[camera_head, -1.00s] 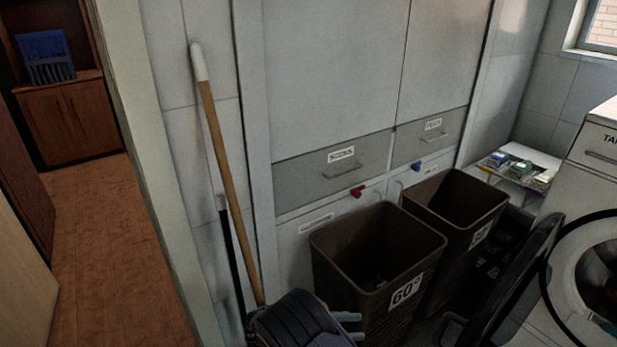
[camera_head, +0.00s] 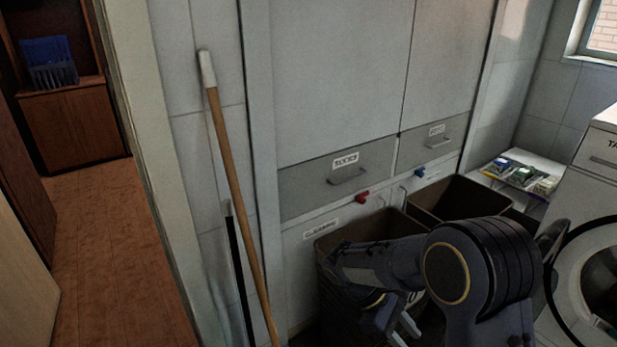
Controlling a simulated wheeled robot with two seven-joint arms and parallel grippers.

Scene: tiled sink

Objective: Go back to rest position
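My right arm (camera_head: 480,268) reaches in from the lower right, with a large dark joint and a link stretching left across the front of the bins. My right gripper (camera_head: 398,322) is low in the picture in front of the left bin. Its pale fingers look apart, with nothing seen between them. My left gripper is not in view.
Two brown bins, a left one (camera_head: 335,240) and a right one (camera_head: 478,192), stand against white cabinets (camera_head: 340,90). A wooden-handled pole (camera_head: 233,185) leans at the left. A washing machine (camera_head: 600,190) is at the right. The reddish floor (camera_head: 100,240) is clear.

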